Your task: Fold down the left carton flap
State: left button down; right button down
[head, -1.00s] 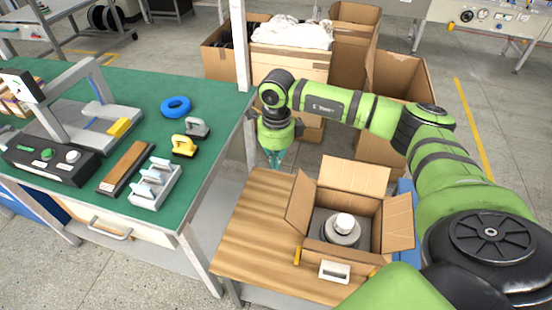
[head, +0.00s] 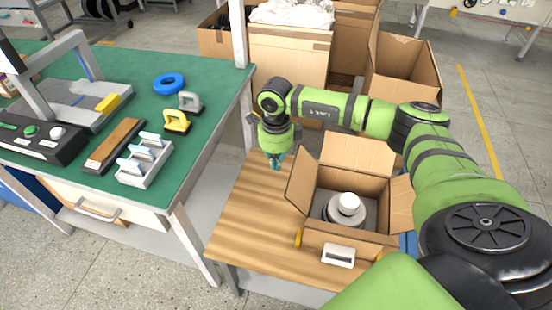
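An open carton (head: 350,238) stands on the wooden tabletop (head: 245,215). Its left flap (head: 301,176) stands up and leans outward to the left. The back flap (head: 357,155) stands up, and the right flap (head: 401,192) slants outward. A hub motor (head: 345,208), grey with a white top, sits inside the carton. My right gripper (head: 275,163) points down just left of and behind the left flap, apart from it in the picture. Its teal fingertips are too small to tell whether they are open or shut. My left gripper is not in view.
A green workbench (head: 215,95) on the left carries a blue ring (head: 169,83), grey and yellow handled parts and a slotted holder (head: 145,160). Large cartons (head: 290,65) stand behind. The tabletop's left part is clear.

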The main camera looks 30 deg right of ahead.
dwell(0.4)
jog(key=shift+s+d+p, duration=0.4)
jog(key=shift+s+d, duration=1.05)
jog(key=shift+s, duration=0.2)
jog(key=shift+s+d+p, duration=0.4)
jog(key=shift+s+d, duration=1)
jog(key=shift+s, duration=0.25)
jog(key=s+d, duration=0.5)
jog(key=s, duration=0.1)
jog(key=shift+s+d, duration=0.25)
jog(key=shift+s, duration=0.05)
jog(key=shift+f, duration=0.1)
jog(key=shift+f+b, duration=2.55)
jog(key=shift+f, duration=0.15)
notch_tip(320, 180, up, 9)
jog(key=p, duration=0.6)
